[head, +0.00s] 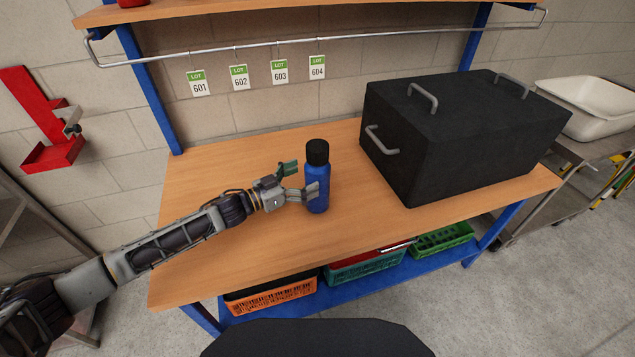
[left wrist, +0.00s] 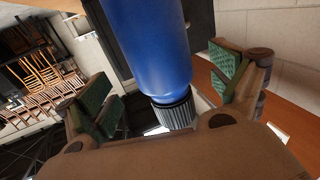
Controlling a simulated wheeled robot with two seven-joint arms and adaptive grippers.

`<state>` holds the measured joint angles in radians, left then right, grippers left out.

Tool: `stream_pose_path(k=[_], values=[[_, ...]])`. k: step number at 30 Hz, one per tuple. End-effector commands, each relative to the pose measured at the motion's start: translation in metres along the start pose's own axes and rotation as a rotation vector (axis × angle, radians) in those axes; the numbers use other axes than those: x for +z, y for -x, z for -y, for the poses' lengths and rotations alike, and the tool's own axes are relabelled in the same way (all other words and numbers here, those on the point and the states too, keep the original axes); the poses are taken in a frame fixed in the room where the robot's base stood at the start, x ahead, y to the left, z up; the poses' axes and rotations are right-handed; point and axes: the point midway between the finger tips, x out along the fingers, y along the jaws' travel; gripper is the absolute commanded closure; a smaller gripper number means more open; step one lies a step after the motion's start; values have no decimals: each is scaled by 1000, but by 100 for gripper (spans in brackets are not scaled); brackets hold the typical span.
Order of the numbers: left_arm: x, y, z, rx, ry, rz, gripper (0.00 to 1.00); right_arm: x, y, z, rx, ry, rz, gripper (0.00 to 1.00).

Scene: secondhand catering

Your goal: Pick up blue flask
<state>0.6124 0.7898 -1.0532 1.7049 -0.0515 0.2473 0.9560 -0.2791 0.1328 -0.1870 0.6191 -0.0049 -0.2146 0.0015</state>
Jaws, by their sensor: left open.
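The blue flask (head: 317,188) with a black cap stands upright on the wooden workbench (head: 215,220). My left gripper (head: 300,178) is at the flask's left side, its fingers spread. In the left wrist view the blue flask (left wrist: 150,45) fills the middle, between the two green-padded fingers of my left gripper (left wrist: 165,90). The fingers look apart from its sides, and the gripper is open. The flask's ridged dark cap (left wrist: 175,112) is low in that view. My right gripper is in neither view.
A large black box (head: 455,135) with metal handles stands on the bench to the right of the flask. A rail with lot tags (head: 280,72) hangs behind. Orange (head: 270,295) and green (head: 440,238) crates sit on the lower shelf. The left part of the bench top is clear.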

Motion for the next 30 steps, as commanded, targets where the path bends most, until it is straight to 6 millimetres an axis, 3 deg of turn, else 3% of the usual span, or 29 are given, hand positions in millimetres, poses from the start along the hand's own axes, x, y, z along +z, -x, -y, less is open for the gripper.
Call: stream_pose_path(k=[18, 30], values=[[2, -45, 1, 1, 0, -1, 7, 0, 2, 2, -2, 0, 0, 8], [3, -50, 2, 0, 0, 0, 7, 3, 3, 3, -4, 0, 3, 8]])
